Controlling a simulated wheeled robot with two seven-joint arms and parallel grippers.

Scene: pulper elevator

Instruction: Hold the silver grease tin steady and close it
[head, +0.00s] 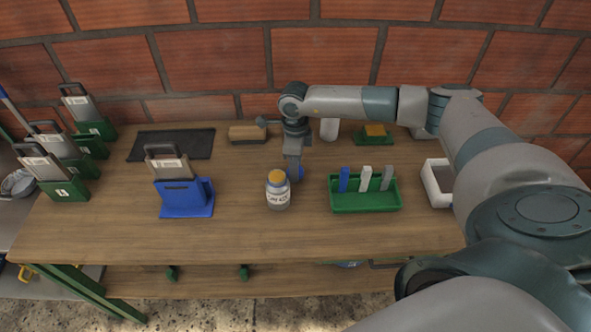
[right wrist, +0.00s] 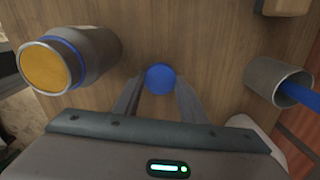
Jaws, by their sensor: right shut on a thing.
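The silver grease tin (head: 277,194) stands upright on the table, with a white label and an amber round top. In the right wrist view the tin (right wrist: 92,52) is at the left, with a blue band below its rim. My right gripper (head: 294,172) is just behind and right of the tin, apart from it. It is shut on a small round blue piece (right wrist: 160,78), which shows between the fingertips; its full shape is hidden. Whether this piece is the tin's lid I cannot tell. My left gripper is not in view.
A blue holder (head: 184,198) stands left of the tin, and a green tray (head: 366,207) with upright pieces stands right. Behind are a wooden block (head: 248,133) and a pale cylinder (head: 329,129). The table front (head: 250,243) is clear.

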